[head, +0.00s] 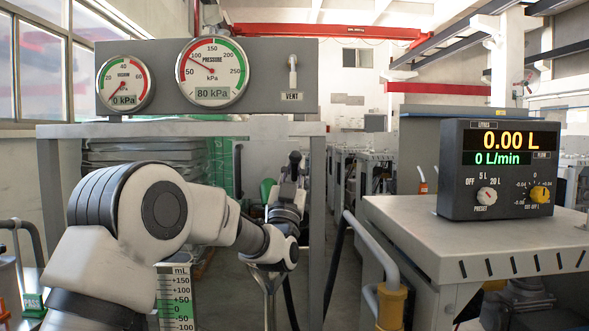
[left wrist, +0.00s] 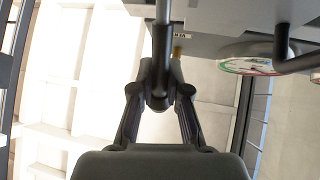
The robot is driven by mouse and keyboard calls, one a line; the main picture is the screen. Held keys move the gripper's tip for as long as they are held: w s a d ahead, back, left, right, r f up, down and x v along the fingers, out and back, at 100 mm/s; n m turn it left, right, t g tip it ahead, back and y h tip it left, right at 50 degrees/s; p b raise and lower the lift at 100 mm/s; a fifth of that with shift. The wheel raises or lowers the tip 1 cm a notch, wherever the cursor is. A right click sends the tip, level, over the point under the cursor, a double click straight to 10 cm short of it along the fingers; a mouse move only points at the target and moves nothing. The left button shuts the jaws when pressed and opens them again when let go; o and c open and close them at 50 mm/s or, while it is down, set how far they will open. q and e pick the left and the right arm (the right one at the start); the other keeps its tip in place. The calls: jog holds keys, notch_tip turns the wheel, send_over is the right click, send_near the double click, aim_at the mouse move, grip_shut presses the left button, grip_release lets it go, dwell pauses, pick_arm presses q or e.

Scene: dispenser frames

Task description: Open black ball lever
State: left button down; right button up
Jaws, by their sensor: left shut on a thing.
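A dark lever (left wrist: 161,45) comes down from the top of the left wrist view and ends in a rounded dark end between the fingers. My left gripper (left wrist: 160,92) is shut on this lever, one finger on each side. In the head view my left gripper (head: 293,165) points upward below the gauge panel, near the right post of the frame. The lever is small and hard to tell from the fingers there. My right gripper does not show.
Above stands a grey panel (head: 262,95) with two gauges, reading 0 kPa and 80 kPa, and a white vent lever (head: 293,72). To the right, a black meter (head: 497,168) reading 0.00 L sits on a metal cabinet (head: 410,215). A hose (head: 372,245) runs beside it.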

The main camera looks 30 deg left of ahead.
pick_arm(q)
jog(key=c, duration=1.1)
grip_release()
jog(key=shift+c, duration=0.2)
jog(key=shift+w, duration=0.15)
jog(key=v, duration=1.2)
jog(key=shift+f, duration=0.1)
